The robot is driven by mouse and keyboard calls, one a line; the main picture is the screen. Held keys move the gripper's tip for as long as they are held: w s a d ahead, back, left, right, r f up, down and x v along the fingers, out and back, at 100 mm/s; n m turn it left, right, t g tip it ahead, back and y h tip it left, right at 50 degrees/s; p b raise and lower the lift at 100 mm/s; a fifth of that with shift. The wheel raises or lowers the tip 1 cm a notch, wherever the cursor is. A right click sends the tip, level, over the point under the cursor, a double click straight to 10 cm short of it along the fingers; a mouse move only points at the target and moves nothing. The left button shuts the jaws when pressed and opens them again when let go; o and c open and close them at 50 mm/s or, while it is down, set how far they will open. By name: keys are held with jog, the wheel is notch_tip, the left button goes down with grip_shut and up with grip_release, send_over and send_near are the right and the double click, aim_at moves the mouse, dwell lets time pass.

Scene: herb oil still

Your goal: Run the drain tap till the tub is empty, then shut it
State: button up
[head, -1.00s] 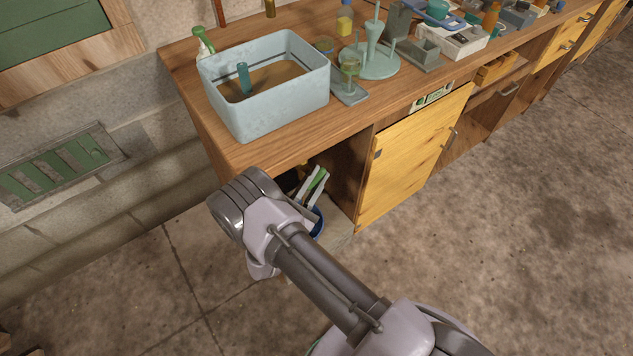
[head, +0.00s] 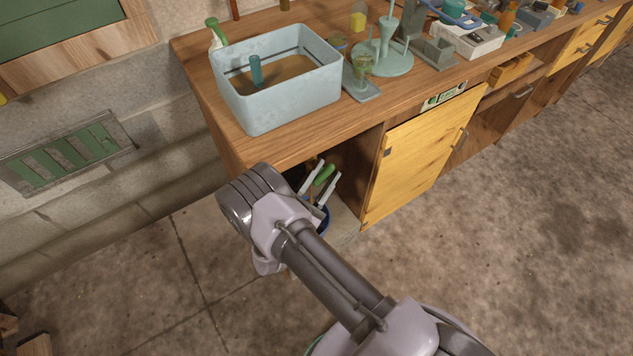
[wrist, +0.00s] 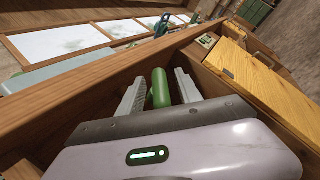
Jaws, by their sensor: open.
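The pale blue tub (head: 292,105) stands on the left end of the wooden bench. Brown liquid (head: 285,76) lies in it, below the rim, with a teal upright tube (head: 256,70) standing in it. My gripper (head: 327,170) is below the bench top, at the open bay under the tub. Its fingers are open, one on each side of a green cylindrical handle (head: 324,175). In the wrist view the green handle (wrist: 160,87) stands between the fingers, with a narrow gap showing on both sides. What the handle joins to, and any outflow, are hidden.
A blue rounded thing (head: 323,220), partly hidden, is low in the bay. A yellow cabinet door (head: 420,155) is right of it. The bench top (head: 300,138) overhangs my gripper. A green-topped bottle (head: 214,33) stands behind the tub. The floor at right is clear.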

jog(key=p+v, duration=0.1)
jog(key=v, duration=1.6)
jog(key=shift+p, duration=0.35)
